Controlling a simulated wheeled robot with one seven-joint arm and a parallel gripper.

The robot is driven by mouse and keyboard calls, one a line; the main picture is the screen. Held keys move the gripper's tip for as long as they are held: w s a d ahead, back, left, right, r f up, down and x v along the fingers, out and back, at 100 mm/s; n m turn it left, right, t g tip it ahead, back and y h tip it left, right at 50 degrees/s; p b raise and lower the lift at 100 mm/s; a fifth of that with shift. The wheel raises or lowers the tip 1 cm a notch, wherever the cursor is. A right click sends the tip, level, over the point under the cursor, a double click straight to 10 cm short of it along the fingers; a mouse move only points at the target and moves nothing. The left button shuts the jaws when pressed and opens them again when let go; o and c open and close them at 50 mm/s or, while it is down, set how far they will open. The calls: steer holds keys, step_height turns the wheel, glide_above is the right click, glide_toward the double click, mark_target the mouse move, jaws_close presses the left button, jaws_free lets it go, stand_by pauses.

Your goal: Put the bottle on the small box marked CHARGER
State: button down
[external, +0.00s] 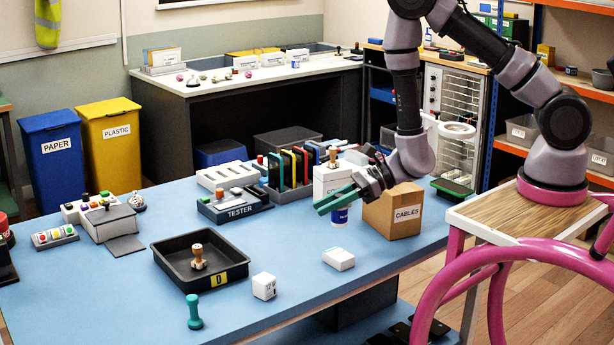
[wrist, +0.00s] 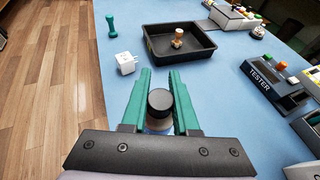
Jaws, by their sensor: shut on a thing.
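My gripper (external: 335,200), with green fingers, is shut on the bottle (external: 340,216), which looks white and blue below the fingers and upright, at or close to the blue table. In the wrist view the bottle's black cap (wrist: 160,100) shows between the two fingers (wrist: 160,98). A white box (external: 326,180) stands just behind my gripper; its print is mostly covered, so I cannot read it whole. A wooden stamp (external: 333,157) shows at its top. No label reading CHARGER is legible in either view.
A brown CABLES box (external: 392,215) stands close right of my gripper. A small white box (external: 338,259) lies in front, near a white cube (external: 264,286). A black tray (external: 176,268) holds a stamp. The TESTER unit (external: 236,210) and a phone rack (external: 290,190) stand left.

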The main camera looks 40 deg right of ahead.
step_height(320, 180, down, 8)
steer(key=shift+r, duration=0.2)
stand_by(0.3)
steer(key=c, duration=0.7)
jaws_free()
steer(key=shift+f, duration=0.15)
